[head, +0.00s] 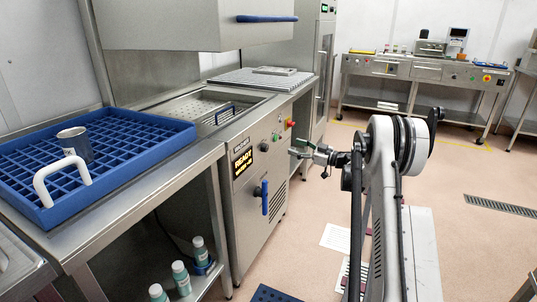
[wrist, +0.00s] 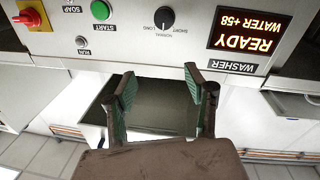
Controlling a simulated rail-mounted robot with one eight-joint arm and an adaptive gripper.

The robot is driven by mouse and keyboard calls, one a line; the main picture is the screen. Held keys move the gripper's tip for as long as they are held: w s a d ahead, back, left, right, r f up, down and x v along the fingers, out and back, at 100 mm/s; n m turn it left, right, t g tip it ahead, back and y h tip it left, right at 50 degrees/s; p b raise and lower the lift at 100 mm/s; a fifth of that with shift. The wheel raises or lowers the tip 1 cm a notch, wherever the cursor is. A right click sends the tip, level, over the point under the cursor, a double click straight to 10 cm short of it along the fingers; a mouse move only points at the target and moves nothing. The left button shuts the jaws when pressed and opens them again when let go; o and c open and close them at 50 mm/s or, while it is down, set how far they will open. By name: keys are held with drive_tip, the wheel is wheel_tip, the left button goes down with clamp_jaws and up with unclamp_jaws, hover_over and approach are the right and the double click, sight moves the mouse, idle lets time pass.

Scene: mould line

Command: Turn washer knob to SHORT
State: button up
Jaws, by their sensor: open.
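The washer (head: 262,170) stands left of centre in the head view, its front panel facing my arm. In the wrist view the panel appears upside down, with the black washer knob (wrist: 164,17) at the top. The labels SHORT, NORMAL and LONG surround the knob: SHORT on its right, LONG on its left, NORMAL below, as pictured. I cannot clearly tell where its pointer sits. My gripper (wrist: 160,72) is open and empty, its two fingers apart below the knob in the picture and not touching it. In the head view my gripper (head: 301,153) is close to the panel.
The display (wrist: 250,30) reads READY, WATER +58. The washer's blue handle (head: 264,197) is below. A blue rack (head: 140,125) rests on the left counter. Floor behind my arm is open.

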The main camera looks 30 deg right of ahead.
sight(267, 148)
wheel_tip(267, 148, down, 4)
drive_tip(key=shift+g+y, duration=0.3)
drive_tip(key=shift+g, duration=0.1)
drive_tip(key=b+x, duration=0.3)
drive_tip(key=x, duration=1)
drive_tip(key=shift+b, duration=0.35)
drive_tip(key=c, duration=1.1)
drive_tip(key=shift+c, duration=0.2)
